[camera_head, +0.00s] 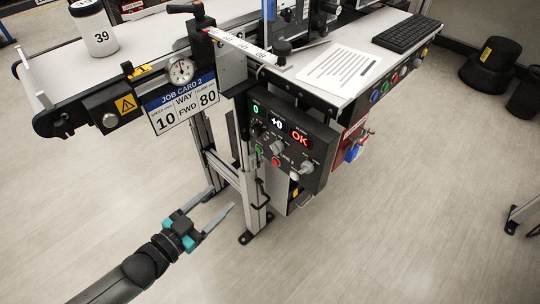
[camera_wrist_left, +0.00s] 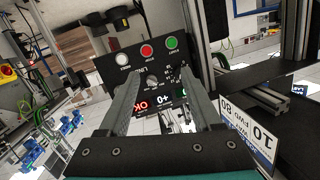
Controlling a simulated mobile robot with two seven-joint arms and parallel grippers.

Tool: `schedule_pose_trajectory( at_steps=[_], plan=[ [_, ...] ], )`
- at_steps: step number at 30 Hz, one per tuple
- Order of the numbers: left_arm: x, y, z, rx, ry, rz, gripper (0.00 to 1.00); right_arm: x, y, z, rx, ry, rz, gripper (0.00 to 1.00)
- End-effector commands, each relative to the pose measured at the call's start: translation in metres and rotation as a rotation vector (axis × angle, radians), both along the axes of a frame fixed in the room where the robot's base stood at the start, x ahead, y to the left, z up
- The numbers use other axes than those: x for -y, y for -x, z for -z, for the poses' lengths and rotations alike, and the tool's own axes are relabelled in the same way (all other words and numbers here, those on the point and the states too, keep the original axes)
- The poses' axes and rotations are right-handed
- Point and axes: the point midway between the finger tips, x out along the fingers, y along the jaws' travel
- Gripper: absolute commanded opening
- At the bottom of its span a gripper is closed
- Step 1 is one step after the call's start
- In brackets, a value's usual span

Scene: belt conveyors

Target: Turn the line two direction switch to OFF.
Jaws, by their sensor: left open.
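A dark control box (camera_head: 318,146) hangs on the conveyor frame, with lit displays reading 0, +0 and OK. Below the displays are several knobs, including a middle knob (camera_head: 278,147) and a light-grey knob (camera_head: 307,167). Green, red and pale buttons line the lower part. The labels are too small to tell which knob is the line two direction switch. My left gripper (camera_head: 215,202) is open and empty, left of and below the box, apart from it. In the left wrist view, the box (camera_wrist_left: 117,68) appears upside down beyond the open fingers (camera_wrist_left: 160,72), with one knob (camera_wrist_left: 152,81) between them.
The conveyor belt (camera_head: 140,50) carries a white jar (camera_head: 95,30) marked 39. A job card (camera_head: 184,104) hangs from its side, reading 10, FWD and 80. A frame leg (camera_head: 250,200) stands near my left gripper. The front floor is clear.

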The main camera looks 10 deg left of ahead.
Motion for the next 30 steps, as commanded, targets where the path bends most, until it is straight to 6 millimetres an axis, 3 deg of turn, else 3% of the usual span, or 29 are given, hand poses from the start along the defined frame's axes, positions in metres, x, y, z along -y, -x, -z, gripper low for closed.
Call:
schedule_pose_trajectory(
  at_steps=[3, 7, 14, 30],
  plan=[
    [0.019, 0.005, -0.035, 0.079, 0.054, 0.072, 0.66, -0.003, -0.004, -0.001, 0.001, -0.002, 0.001, 0.00],
    [0.028, 0.007, -0.051, 0.114, 0.080, 0.104, 0.66, -0.004, -0.005, -0.002, 0.000, -0.003, 0.000, 0.00],
    [0.039, -0.008, -0.053, 0.122, 0.085, 0.106, 0.66, -0.010, -0.014, -0.007, 0.004, -0.010, 0.001, 0.00],
    [0.082, -0.072, -0.052, 0.119, 0.083, 0.104, 0.66, -0.034, -0.042, -0.040, 0.006, -0.033, 0.004, 0.00]
  ],
)
